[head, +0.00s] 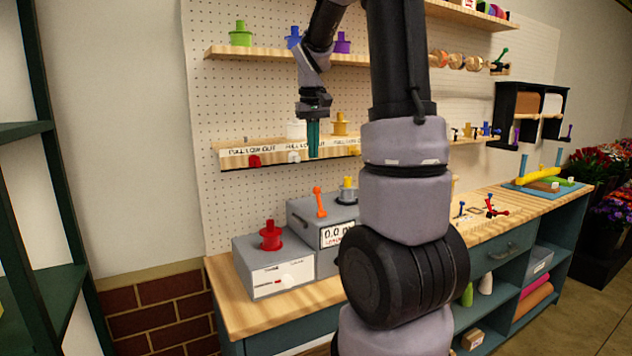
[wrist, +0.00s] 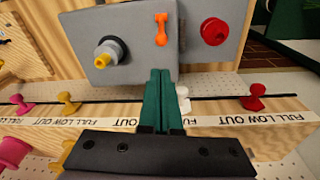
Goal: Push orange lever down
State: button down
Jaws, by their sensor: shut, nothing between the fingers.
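The orange lever (head: 319,202) stands up on the grey box (head: 300,212) on the bench, beside a yellow knob on a grey base (head: 347,190). The wrist view shows the orange lever (wrist: 161,29) on the grey panel, just beyond and above the fingertips. My gripper (head: 313,150) points down above the box, in front of the lower shelf. Its green fingers (wrist: 160,75) are together and empty. There is a clear gap between the fingertips and the lever.
A grey box with a red knob (head: 271,236) stands left of the lever. The lower shelf (head: 235,158) carries small red, white and yellow sliders and a "FULL LOW OUT" label. The upper shelf (head: 265,55) holds coloured knobs. My arm hides part of the bench.

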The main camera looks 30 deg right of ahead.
aim_at(318, 199)
jog(key=shift+f, duration=0.1)
jog(key=f, duration=0.6)
jog(key=w+f, duration=0.1)
jog(key=f, duration=0.2)
jog(key=shift+d+f, duration=0.25)
jog(key=shift+f, duration=0.15)
jog(key=shift+s+r, duration=0.1)
jog(key=shift+s, duration=0.05)
